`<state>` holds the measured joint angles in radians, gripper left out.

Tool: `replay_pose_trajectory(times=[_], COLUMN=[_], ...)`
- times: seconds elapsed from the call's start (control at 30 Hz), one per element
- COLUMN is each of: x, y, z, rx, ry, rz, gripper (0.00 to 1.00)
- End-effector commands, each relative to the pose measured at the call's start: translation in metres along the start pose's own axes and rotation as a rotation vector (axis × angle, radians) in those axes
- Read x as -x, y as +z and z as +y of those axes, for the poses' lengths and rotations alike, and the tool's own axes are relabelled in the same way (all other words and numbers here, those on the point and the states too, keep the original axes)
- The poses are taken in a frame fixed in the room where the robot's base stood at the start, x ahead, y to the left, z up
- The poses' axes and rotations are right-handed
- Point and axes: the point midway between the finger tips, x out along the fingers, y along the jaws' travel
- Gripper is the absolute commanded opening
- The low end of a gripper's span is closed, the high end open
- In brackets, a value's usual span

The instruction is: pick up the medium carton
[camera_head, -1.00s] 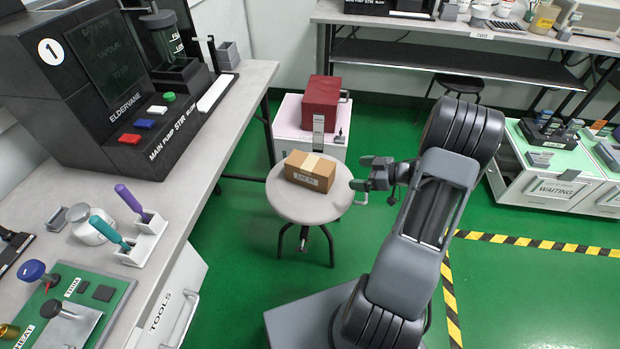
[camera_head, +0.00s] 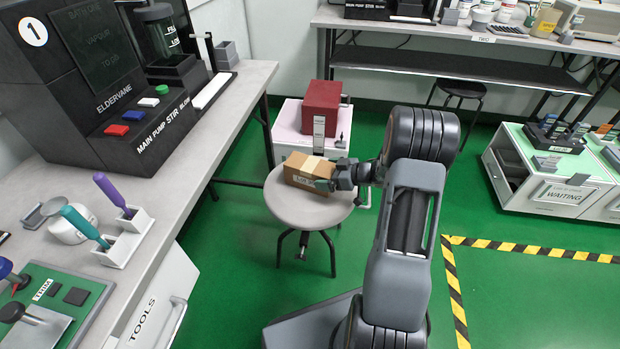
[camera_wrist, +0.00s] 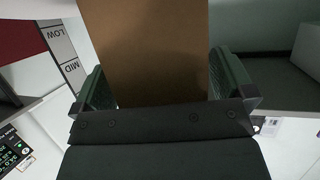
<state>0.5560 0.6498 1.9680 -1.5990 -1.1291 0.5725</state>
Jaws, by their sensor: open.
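The medium carton, a brown cardboard box (camera_head: 306,174) with a pale tape strip and a printed label, sits on a round grey stool (camera_head: 296,211). My gripper (camera_head: 336,176) is at the carton's right end in the head view. In the wrist view the carton (camera_wrist: 150,50) fills the space between the two green-padded fingers of my gripper (camera_wrist: 165,82). The fingers are open, one on each side of the carton. Whether either finger touches it cannot be told. The carton's far end is out of the wrist view.
A red box (camera_head: 321,103) stands on a pink-topped white cabinet (camera_head: 290,125) behind the stool. An upright grey gauge plate (camera_head: 319,134) stands just behind the carton. A workbench (camera_head: 190,150) runs along the left.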

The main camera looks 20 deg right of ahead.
Motion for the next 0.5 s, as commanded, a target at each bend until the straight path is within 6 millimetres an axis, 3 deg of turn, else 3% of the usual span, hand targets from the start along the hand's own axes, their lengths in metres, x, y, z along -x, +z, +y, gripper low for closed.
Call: replay_pose_trajectory(times=[0.33, 0.5], x=[-0.0053, -0.0052], y=[-0.0005, -0.0004], z=[0.0004, 0.0003], rx=[0.000, 0.000], ry=[0.002, 0.001], rz=[0.000, 0.000], gripper=[0.99, 0.83])
